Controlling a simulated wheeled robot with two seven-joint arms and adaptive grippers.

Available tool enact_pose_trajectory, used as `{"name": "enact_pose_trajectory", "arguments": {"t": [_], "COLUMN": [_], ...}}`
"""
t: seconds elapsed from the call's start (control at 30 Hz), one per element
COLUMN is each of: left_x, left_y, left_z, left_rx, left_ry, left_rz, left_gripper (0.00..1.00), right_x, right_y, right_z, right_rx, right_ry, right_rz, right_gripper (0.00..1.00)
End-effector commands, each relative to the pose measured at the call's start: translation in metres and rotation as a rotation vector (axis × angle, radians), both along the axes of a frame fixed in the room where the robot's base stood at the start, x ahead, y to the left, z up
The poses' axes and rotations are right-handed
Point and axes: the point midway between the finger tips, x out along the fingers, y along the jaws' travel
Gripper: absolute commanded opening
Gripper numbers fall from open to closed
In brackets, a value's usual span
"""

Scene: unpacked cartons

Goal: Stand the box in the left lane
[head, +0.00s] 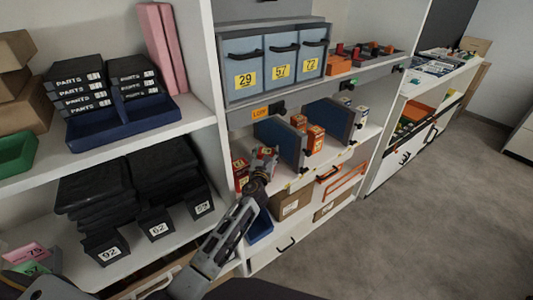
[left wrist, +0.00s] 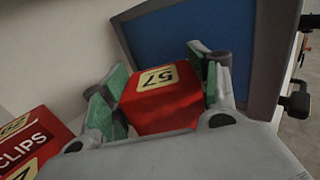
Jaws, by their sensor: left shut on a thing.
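My left gripper (head: 262,160) is shut on a red box (left wrist: 165,112) with a yellow label reading 57. In the left wrist view, the green-padded fingers (left wrist: 162,88) hold it from both sides. In the head view the gripper largely hides the box. The gripper is at the left lane of the middle shelf, left of the first blue divider (head: 281,140). The divider also stands just behind the box in the left wrist view (left wrist: 190,30). I cannot tell whether the box touches the shelf. My right gripper is not in view.
A red CLIPS box (left wrist: 28,145) stands left of the gripper, in the same lane. A second divider (head: 330,120) and orange boxes (head: 315,138) are to the right. Blue numbered bins (head: 245,68) sit on the shelf above. An orange tag (head: 260,113) hangs from that shelf's edge.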

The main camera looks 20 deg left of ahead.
Motion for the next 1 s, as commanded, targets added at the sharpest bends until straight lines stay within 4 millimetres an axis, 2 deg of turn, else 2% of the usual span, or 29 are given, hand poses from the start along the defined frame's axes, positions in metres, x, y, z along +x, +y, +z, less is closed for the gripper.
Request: {"name": "enact_pose_trajectory", "arguments": {"t": [0.33, 0.37, 0.53, 1.0], "left_x": [0.0002, 0.0002, 0.0001, 0.0001], "left_y": [0.0000, 0.0000, 0.0000, 0.0003], "left_z": [-0.0038, -0.0033, -0.0033, -0.0023], "left_rx": [0.001, 0.001, 0.001, 0.001], "left_ry": [-0.001, -0.001, -0.001, -0.001], "left_rz": [0.000, 0.000, 0.000, 0.000], "left_gripper": [0.09, 0.64, 0.85, 0.85], "right_x": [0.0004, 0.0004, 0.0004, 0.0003], "right_y": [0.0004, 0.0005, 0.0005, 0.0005], "right_z": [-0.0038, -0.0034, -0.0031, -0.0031], "right_rx": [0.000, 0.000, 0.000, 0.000], "right_ry": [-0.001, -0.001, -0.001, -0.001], "right_rz": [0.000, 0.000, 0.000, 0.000], "right_gripper": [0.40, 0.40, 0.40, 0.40]}}
